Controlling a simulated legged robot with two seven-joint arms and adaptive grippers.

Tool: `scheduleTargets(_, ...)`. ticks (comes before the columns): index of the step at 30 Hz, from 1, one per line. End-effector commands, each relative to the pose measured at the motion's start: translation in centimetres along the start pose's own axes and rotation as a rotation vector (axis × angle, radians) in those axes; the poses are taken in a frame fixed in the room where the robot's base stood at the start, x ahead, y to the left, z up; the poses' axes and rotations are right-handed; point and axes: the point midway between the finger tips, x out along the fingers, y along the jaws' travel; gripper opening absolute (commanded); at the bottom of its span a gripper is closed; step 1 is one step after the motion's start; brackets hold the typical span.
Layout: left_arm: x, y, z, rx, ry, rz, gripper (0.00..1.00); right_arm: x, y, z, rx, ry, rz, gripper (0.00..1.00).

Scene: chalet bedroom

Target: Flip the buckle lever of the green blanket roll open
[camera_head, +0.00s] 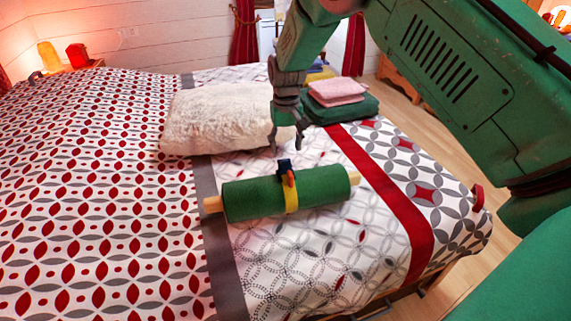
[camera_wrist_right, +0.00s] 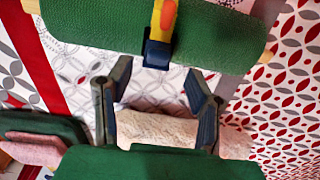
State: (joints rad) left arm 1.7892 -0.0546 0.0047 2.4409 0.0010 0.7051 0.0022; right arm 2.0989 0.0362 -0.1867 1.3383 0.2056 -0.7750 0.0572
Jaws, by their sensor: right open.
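The green blanket roll (camera_head: 250,199) lies on the bed on a wooden core whose ends stick out. A yellow strap (camera_head: 291,197) goes around its middle. On top of the strap sits a dark blue buckle (camera_head: 283,167) with an orange-red lever (camera_head: 291,178). In the right wrist view the roll (camera_wrist_right: 215,40) crosses the top, with the blue buckle (camera_wrist_right: 157,53) and the orange lever (camera_wrist_right: 167,15). My right gripper (camera_head: 287,146) is open and empty, just above and behind the buckle, apart from it. Its fingers also show in the right wrist view (camera_wrist_right: 155,93). My left gripper is not in view.
A fluffy cream pillow (camera_head: 220,118) lies behind the roll. Folded green (camera_head: 345,109) and pink (camera_head: 337,91) cloths are stacked at the back right. A red band (camera_head: 390,205) crosses the bed's right side. The bedspread in front of the roll is clear.

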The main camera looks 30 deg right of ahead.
Motion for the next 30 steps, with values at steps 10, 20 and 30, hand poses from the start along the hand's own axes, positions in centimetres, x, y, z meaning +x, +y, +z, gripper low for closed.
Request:
scheduleTargets(10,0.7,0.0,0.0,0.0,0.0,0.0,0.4,5.6,0.0,0.0,0.0,0.001,0.0,0.47)
scheduleTargets(20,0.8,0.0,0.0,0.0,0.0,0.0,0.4,6.3,0.0,0.0,0.0,0.002,-0.001,0.47)
scheduleTargets(30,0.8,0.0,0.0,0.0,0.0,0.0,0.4,6.3,0.0,0.0,0.0,0.002,0.0,0.0)
